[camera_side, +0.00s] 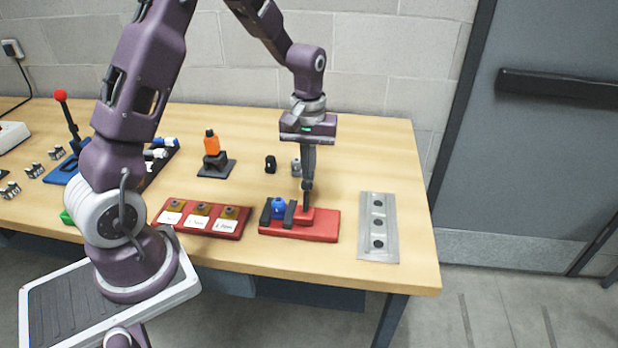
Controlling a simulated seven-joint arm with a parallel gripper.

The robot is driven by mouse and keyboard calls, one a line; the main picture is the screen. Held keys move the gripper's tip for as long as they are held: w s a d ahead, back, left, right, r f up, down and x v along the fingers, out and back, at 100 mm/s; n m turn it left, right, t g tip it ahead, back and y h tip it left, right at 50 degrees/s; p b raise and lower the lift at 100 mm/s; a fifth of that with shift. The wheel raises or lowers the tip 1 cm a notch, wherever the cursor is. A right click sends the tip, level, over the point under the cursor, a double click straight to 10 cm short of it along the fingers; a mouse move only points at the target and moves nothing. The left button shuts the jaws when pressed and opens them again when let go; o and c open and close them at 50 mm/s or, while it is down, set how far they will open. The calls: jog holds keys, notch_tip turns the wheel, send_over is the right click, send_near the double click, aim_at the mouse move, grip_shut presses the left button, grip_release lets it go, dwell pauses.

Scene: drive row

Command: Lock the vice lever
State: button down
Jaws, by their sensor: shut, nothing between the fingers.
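The vice (325,228) has a red base and stands near the front right of the table. Two dark upright jaws stand on its left part, with a blue piece (279,208) between them. My gripper (306,203) points straight down over the vice, just right of the dark jaws. Its fingers are shut with nothing between them, and the tips are at or very close to a raised red block on the base. I cannot tell whether they touch it. No separate vice lever can be made out; the fingers may hide part of it.
A grey plate (366,248) with dark holes lies to the right. A red tray (238,233) with labelled brown pieces lies to the left. An orange piece (211,144) on a dark stand and two small parts stand behind. A red-knobbed lever (61,96) rises at far left.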

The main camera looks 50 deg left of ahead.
aim_at(306, 181)
jog(key=shift+s+d, duration=1.1)
jog(key=shift+w+a, duration=0.4)
jog(key=shift+r, duration=0.1)
notch_tip(306, 181, up, 10)
dwell(0.4)
jog(key=s+d+r+m+t, duration=0.2)
jog(key=s+d+r+m, duration=0.25)
jog(key=s+r, duration=0.3)
jog(key=s+d+m+t, duration=0.1)
jog(key=s+d+m, duration=0.1)
jog(key=s, duration=0.5)
jog(key=s+d+m+t, duration=0.2)
jog(key=s, duration=0.5)
jog(key=shift+d+t, duration=0.3)
jog(key=shift+d, duration=0.05)
